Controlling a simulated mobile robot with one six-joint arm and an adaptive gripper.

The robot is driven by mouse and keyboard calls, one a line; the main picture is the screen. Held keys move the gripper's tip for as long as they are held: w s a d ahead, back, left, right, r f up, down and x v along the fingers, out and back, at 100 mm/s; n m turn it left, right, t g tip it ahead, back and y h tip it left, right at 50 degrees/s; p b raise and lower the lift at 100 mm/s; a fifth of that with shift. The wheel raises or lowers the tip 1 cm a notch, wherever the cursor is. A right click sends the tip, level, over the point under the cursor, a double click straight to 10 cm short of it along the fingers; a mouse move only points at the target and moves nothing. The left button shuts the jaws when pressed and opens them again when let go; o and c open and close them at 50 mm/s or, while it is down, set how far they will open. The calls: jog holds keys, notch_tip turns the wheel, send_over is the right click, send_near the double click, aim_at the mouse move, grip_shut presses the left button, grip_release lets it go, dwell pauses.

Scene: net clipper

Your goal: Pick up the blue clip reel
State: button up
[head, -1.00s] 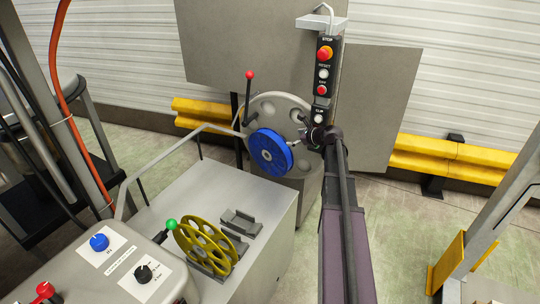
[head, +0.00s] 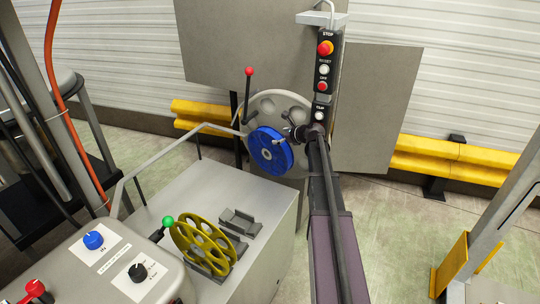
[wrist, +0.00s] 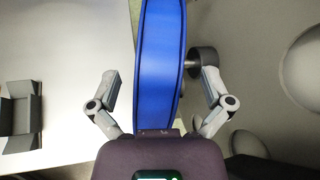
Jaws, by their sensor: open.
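The blue clip reel (head: 270,150) is a round disc mounted on the front of the large grey wheel of the machine. In the wrist view the reel (wrist: 161,65) shows edge-on as a tall blue band between my two fingers. My gripper (wrist: 160,103) is open, with one finger on each side of the reel and a gap to it on both sides. In the head view my gripper (head: 285,137) is at the reel's upper right. The fingertips are small and partly unclear there.
A yellow reel (head: 203,243) stands in a holder on the grey machine top, beside an empty grey cradle (head: 240,222). A red-knobbed lever (head: 249,72) rises left of the wheel. A control box with buttons (head: 323,73) hangs above my arm. A bent metal rail (head: 160,152) runs left of the reel.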

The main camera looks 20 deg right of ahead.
aim_at(271, 135)
jog(key=shift+w, duration=0.1)
dwell(0.3)
jog(key=shift+r+b+x, duration=0.2)
jog(key=shift+b+x, duration=0.7)
jog(key=shift+x, duration=1.65)
jog(key=shift+w+a, duration=0.1)
jog(key=c, duration=1.2)
